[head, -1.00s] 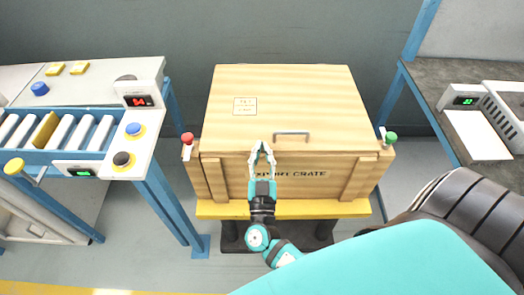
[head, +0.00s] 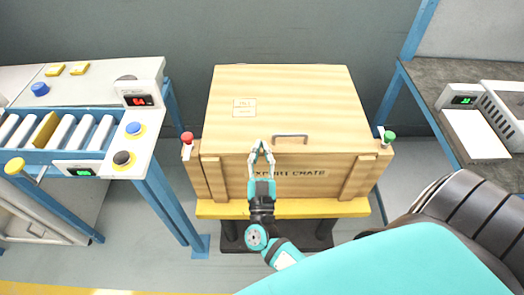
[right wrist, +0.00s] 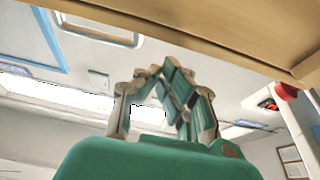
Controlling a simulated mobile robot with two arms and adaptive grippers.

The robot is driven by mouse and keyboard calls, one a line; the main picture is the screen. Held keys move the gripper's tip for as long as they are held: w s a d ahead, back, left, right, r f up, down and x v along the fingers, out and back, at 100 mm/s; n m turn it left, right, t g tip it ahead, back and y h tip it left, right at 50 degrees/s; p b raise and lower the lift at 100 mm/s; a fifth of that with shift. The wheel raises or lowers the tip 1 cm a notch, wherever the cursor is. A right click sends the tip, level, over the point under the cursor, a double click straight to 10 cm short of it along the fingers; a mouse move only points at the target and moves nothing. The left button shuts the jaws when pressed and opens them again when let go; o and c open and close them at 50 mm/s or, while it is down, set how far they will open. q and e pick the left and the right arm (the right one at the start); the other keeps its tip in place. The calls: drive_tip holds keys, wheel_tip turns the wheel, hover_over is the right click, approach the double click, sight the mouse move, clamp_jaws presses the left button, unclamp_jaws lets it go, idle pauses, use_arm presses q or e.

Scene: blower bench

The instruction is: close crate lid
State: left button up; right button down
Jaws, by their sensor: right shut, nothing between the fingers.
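The wooden export crate (head: 225,180) stands on a yellow-edged stand in the middle of the head view. Its lid (head: 310,100) lies over the top, with a grey handle (head: 290,137) near its front edge. I cannot tell whether the lid is fully seated. My right gripper (head: 261,145) is shut and empty at the lid's front edge, left of the handle; contact is unclear. In the right wrist view its fingers (right wrist: 165,75) point up below a wooden edge (right wrist: 200,30). My left gripper is not in view.
A red knob (head: 187,138) and a green knob (head: 390,137) stand at the crate's front corners. A roller conveyor bench (head: 145,130) is at left. A dark bench (head: 435,95) with a display box (head: 463,98) is at right.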

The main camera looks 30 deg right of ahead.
drive_tip(key=s+a+f+b, duration=0.1)
drive_tip(key=s+a+b, duration=0.1)
drive_tip(key=s+a, duration=0.45)
drive_tip(key=a+f+n+y, duration=0.4)
drive_tip(key=f+n+y, duration=0.3)
drive_tip(key=f, duration=0.6)
drive_tip(key=s+a+f+n+g+y+p, duration=0.1)
drive_tip(key=s+f+g+y, duration=0.2)
drive_tip(key=f, duration=0.6)
drive_tip(key=s+a+f+n+g+y, duration=0.1)
drive_tip(key=s+f+g+y, duration=0.2)
drive_tip(key=f, duration=0.6)
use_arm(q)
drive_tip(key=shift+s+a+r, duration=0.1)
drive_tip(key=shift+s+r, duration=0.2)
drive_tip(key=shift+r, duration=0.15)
use_arm(e)
drive_tip(key=s+d+f+g, duration=0.3)
drive_tip(key=s+f, duration=0.3)
drive_tip(key=s, duration=0.2)
drive_tip(key=s+d+f+g+h, duration=0.1)
drive_tip(key=s+d+f+g, duration=0.3)
drive_tip(key=s, duration=0.5)
drive_tip(key=s+d+f+g, duration=0.3)
drive_tip(key=s+f+g, duration=0.2)
drive_tip(key=s+f, duration=0.3)
drive_tip(key=shift+s+d+h, duration=0.15)
drive_tip(key=shift+s+h, duration=0.15)
drive_tip(key=shift+s, duration=0.15)
